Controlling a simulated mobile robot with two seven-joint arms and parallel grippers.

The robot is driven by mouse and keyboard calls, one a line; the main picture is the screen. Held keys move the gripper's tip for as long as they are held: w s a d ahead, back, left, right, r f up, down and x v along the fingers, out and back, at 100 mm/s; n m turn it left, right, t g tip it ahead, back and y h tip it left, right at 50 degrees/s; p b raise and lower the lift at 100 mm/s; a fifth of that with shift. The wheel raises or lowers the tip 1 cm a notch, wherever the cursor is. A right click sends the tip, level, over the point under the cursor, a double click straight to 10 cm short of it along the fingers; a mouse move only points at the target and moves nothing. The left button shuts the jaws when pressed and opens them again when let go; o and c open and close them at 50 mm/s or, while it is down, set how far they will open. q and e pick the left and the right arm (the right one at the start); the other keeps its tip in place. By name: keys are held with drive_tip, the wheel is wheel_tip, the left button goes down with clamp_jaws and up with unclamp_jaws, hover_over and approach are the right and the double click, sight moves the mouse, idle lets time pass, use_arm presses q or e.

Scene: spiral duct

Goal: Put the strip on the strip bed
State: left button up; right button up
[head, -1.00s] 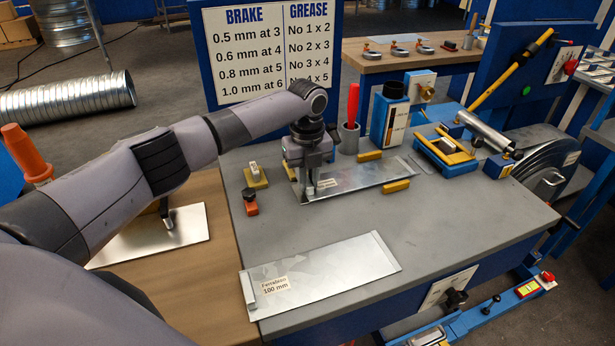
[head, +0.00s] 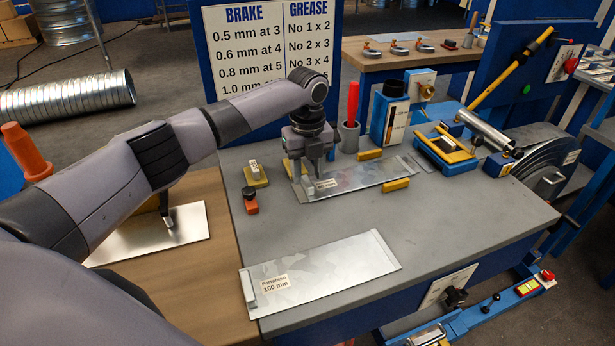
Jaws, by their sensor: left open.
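A shiny metal strip (head: 355,178) with a small white label lies flat on the grey bench at the back, between two yellow guide blocks (head: 396,185) (head: 369,155). This guided spot looks like the strip bed. My left gripper (head: 308,186) points down at the strip's left end. Its jaws are open, with the fingers at that end, low by the bench. Whether they touch the strip I cannot tell. A second, wider metal piece (head: 330,275) labelled 100 mm lies at the bench's front edge. My right gripper is not in view.
Near the left gripper are a small yellow block (head: 256,176), an orange-black piece (head: 250,201) and a grey cup (head: 348,138) with a red-handled tool. A blue-yellow device (head: 445,150) stands at the right. The middle of the grey bench (head: 440,225) is clear.

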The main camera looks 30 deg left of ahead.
use_arm(q)
wheel_tip(320, 180, up, 10)
idle(0.3)
drive_tip(key=shift+f, duration=0.1)
idle(0.3)
